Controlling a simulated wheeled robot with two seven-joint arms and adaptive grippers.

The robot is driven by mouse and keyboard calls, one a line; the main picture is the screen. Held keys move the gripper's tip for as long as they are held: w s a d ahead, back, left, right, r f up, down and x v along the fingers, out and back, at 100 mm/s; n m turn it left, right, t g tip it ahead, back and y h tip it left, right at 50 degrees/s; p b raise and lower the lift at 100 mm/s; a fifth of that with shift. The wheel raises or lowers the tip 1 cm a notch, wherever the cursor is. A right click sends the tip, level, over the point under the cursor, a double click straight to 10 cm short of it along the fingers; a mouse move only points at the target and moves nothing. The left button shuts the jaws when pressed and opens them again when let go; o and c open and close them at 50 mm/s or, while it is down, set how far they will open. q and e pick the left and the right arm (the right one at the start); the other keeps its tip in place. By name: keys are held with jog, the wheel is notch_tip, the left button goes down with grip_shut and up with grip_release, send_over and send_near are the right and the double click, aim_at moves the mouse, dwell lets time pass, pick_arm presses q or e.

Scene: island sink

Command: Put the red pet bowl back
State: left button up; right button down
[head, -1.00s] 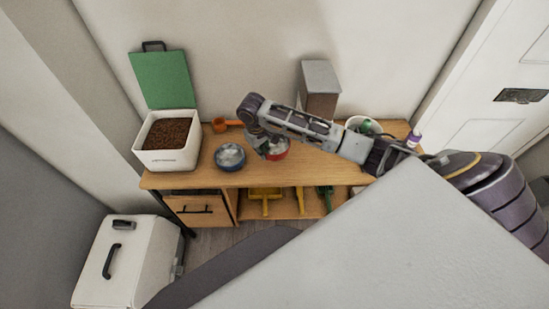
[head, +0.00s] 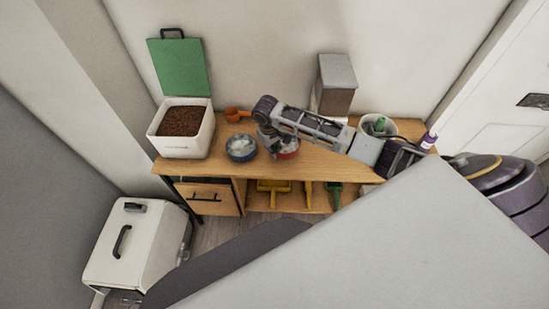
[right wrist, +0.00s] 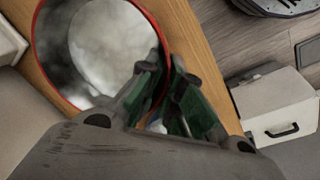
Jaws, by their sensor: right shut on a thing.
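The red pet bowl (head: 290,152) is at the middle of the wooden bench, just right of a blue bowl (head: 241,148). In the right wrist view the red-rimmed bowl (right wrist: 58,58) shows a shiny grey inside. My right gripper (head: 273,148) reaches over the bench from the right and hides part of the bowl. In the right wrist view its green-padded fingers (right wrist: 166,82) are shut on the bowl's rim, one on each side of the wall. I cannot tell whether the bowl touches the bench top. My left gripper is not in view.
A white food box (head: 205,138) with an open green lid stands at the bench's left end. An orange scoop (head: 233,114), a grey-topped container (head: 336,82) and a white bucket (head: 367,132) stand along the back. A white bin (head: 135,247) is on the floor at left.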

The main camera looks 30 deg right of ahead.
aim_at(274, 163)
jog(key=shift+f, duration=1.1)
jog(key=shift+f, duration=1.9)
jog(key=c, duration=1.6)
grip_release()
jog(key=shift+f, duration=0.1)
notch_tip(274, 163, up, 12)
jog(key=a, duration=0.1)
jog(key=shift+s+a, duration=0.15)
jog(key=shift+a, duration=0.05)
